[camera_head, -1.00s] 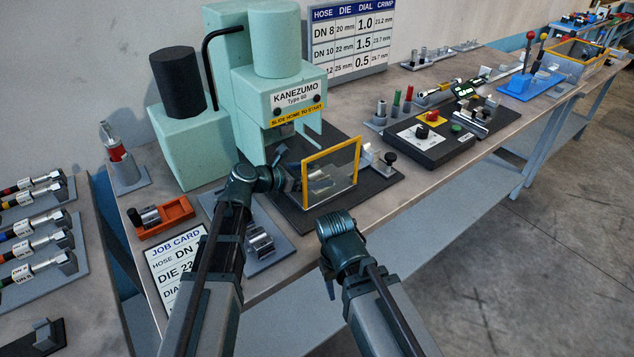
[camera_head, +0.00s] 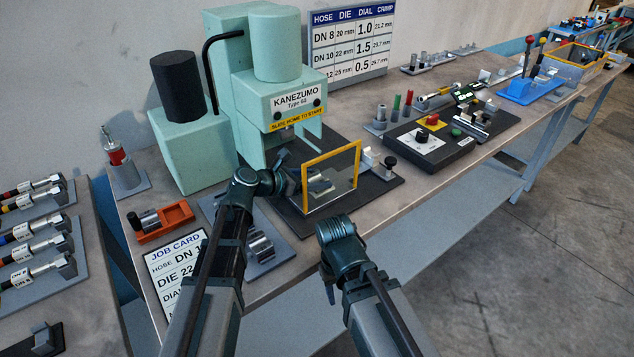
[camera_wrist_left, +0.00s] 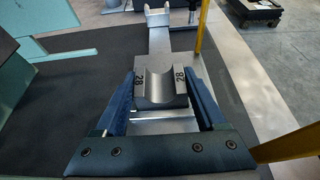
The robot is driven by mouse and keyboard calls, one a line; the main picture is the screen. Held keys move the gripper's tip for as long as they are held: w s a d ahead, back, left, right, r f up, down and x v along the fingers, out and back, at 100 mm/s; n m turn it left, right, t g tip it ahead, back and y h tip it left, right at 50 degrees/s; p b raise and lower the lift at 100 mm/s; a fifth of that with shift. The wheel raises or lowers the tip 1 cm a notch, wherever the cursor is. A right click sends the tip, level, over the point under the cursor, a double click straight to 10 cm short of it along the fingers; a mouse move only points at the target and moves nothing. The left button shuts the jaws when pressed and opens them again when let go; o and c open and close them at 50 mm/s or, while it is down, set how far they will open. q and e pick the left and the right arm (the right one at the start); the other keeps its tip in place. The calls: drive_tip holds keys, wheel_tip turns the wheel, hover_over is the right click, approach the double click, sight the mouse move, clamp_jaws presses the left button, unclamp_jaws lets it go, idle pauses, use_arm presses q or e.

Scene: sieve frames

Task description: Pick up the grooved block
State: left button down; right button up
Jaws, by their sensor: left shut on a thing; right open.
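The grooved block (camera_wrist_left: 167,86) is a grey metal block with a rounded groove across its top and "28" on both sides of it. In the left wrist view it sits between the two blue fingers of my left gripper (camera_wrist_left: 163,103), which is shut on it. A bright metal plate shows beneath; I cannot tell whether the block touches it. In the head view my left gripper (camera_head: 288,180) reaches in behind the yellow-framed clear guard, under the green press, and the block is hard to make out. My right gripper (camera_head: 338,232) is open in front of the bench edge, its fingertips mostly hidden.
The yellow-framed guard (camera_head: 358,165) stands close to my left gripper's right. The green press (camera_head: 280,95) rises behind it. A grey holder with metal pieces (camera_head: 260,245) and an orange tray (camera_head: 166,222) lie left. A control box (camera_head: 430,145) stands right.

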use_arm(q)
drive_tip(key=shift+r, duration=0.1)
wheel_tip(320, 180, up, 10)
drive_tip(key=p, duration=1)
